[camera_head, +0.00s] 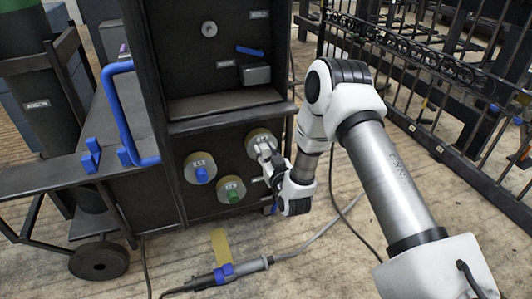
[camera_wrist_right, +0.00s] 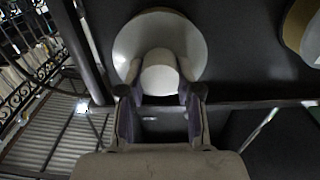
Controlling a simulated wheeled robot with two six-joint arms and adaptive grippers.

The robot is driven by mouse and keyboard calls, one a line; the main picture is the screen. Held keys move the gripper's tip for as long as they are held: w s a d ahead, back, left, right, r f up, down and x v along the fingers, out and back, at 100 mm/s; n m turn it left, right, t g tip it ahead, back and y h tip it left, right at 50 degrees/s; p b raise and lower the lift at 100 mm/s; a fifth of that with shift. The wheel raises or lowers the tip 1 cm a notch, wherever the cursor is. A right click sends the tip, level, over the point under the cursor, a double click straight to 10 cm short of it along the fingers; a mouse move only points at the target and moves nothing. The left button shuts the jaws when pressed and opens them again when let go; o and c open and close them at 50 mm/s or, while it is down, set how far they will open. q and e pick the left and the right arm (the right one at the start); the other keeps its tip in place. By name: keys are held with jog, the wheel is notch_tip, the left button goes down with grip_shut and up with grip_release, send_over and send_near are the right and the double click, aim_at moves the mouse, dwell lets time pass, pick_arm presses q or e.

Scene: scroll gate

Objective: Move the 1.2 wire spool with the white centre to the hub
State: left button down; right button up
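The spool with the white centre (camera_head: 250,141) sits on the lower front of the dark machine, the upper right of three spools. Its label is mostly hidden by my gripper. In the right wrist view its pale round face (camera_wrist_right: 160,27) and white centre knob (camera_wrist_right: 160,79) lie straight ahead. My right gripper (camera_head: 267,152) is at this spool, with its fingers (camera_wrist_right: 160,98) on either side of the knob. I cannot tell whether they press on it. A grey round hub (camera_head: 209,29) stands out from the upper panel. My left gripper is out of view.
A spool with a blue centre (camera_head: 198,162) and one with a green centre (camera_head: 231,185) are beside it. A small grey box (camera_head: 256,75) and blue lever (camera_head: 250,51) are right of the hub. A blue handle (camera_head: 117,105) juts out left. A fence (camera_head: 430,130) stands right.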

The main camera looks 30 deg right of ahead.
jog(key=shift+o, duration=1.1)
grip_shut()
jog(key=shift+r, duration=0.1)
jog(key=shift+s, duration=0.2)
jog(key=p+v, duration=0.2)
jog(key=v, duration=0.5)
jog(key=shift+s, duration=0.3)
dwell(0.5)
jog(key=shift+a, duration=0.1)
dwell(0.9)
